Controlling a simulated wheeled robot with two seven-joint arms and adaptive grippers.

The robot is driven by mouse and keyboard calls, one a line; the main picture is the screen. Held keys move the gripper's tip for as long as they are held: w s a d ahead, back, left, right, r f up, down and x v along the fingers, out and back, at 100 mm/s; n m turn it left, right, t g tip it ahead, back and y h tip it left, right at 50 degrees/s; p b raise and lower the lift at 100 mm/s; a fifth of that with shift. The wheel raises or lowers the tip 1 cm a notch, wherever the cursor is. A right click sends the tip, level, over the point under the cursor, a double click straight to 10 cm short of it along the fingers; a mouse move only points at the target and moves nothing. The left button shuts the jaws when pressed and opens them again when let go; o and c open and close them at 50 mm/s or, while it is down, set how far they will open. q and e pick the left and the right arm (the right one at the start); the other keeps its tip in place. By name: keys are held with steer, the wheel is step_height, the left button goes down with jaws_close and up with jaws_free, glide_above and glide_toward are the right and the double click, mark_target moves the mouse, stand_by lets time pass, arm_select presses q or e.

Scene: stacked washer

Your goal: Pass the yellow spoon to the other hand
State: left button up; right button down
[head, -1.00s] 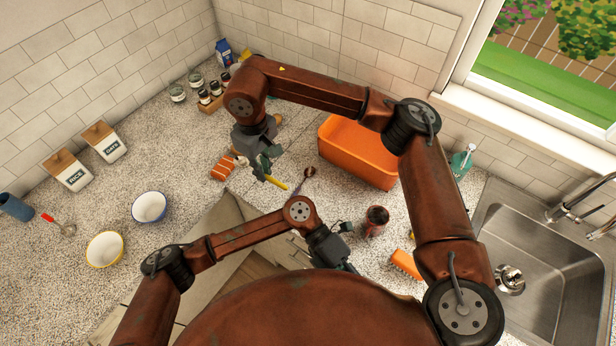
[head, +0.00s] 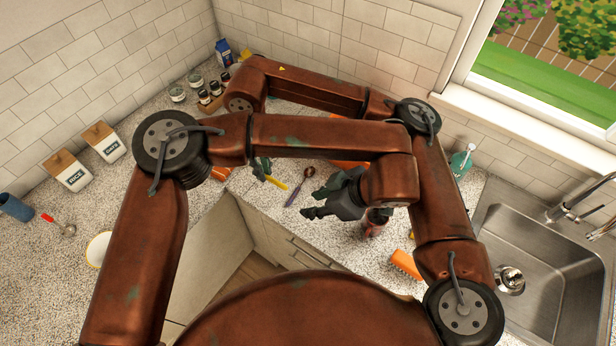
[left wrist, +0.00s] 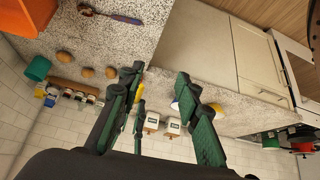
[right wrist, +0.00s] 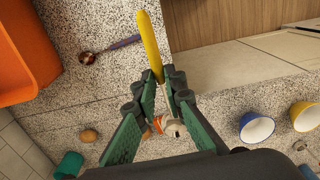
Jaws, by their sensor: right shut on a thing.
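The yellow spoon (head: 277,183) is held out over the counter by my right gripper (head: 262,170), which is mostly hidden behind my left arm in the head view. In the right wrist view the yellow spoon (right wrist: 149,45) sticks up from between the closed fingertips of the right gripper (right wrist: 166,80). My left gripper (head: 325,195) is to the right of the spoon in the head view, apart from it. In the left wrist view the left gripper (left wrist: 160,82) has its fingers spread with nothing held between them.
A copper spoon with a purple handle (head: 300,187) lies on the counter between the grippers. An orange tub (right wrist: 22,55), a dark red mug (head: 375,222) and an orange brush (head: 405,264) are nearby. The sink (head: 535,250) is at right; a blue bowl (right wrist: 257,127) stands on the counter.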

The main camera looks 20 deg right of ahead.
arm_select(q)
steer(key=t+y, duration=0.1)
steer(key=t, duration=0.1)
glide_toward(278, 182)
steer(key=v, duration=0.3)
arm_select(e)
steer(key=shift+s, duration=0.1)
arm_select(q)
steer(key=shift+m, duration=0.4)
steer(key=x, duration=1.1)
steer(key=shift+w+a+f, duration=0.1)
steer(key=shift+w+f, duration=0.05)
jaws_close()
arm_select(e)
steer(key=c, duration=1.9)
jaws_free()
steer(key=shift+r, duration=0.1)
